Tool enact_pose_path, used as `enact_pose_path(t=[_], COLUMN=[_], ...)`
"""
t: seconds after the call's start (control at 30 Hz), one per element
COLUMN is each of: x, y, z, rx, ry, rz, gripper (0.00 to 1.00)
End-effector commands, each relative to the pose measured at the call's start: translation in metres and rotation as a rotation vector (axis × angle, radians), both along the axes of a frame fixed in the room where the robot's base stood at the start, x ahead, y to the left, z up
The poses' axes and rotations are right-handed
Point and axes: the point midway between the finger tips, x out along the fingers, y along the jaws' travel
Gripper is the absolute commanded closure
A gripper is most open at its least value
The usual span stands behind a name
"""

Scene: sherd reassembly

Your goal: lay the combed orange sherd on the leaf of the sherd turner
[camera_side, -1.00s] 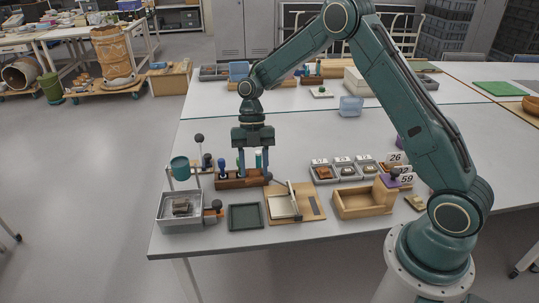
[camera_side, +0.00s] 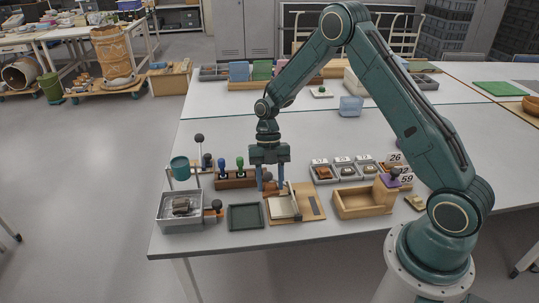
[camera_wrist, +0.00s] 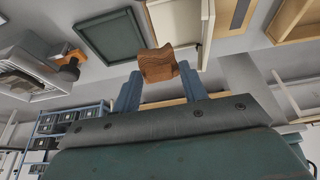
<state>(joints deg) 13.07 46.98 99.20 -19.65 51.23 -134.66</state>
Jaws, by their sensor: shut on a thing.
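My gripper (camera_side: 270,187) is shut on the orange-brown sherd (camera_wrist: 158,65), which shows fine grooved lines in the wrist view. The sherd sits between the two blue fingertips (camera_wrist: 160,88); in the side view it is small and partly hidden by them. The sherd turner (camera_side: 312,206) is a wooden board with a dark strip, a pale flat leaf (camera_side: 281,208) and a thin panel standing upright beside it. My gripper holds the sherd above and just behind the pale leaf, apart from it as far as I can tell. The leaf also shows in the wrist view (camera_wrist: 176,22).
A dark green tray (camera_side: 245,217) lies left of the turner, and a metal tray (camera_side: 180,222) with a sherd stands further left. A wooden rack (camera_side: 234,184) with blue and green handled tools is behind. An open wooden box (camera_side: 362,204) and small numbered trays (camera_side: 347,172) are right.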

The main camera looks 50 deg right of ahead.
Motion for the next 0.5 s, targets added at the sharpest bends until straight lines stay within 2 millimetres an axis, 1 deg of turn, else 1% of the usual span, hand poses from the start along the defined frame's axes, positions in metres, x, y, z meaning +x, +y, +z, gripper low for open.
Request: enact_pose_path(t=[0.5], x=[-0.005], y=[-0.005], z=[-0.028], rx=[0.001], ry=[0.001], rz=[0.000], gripper=[0.80])
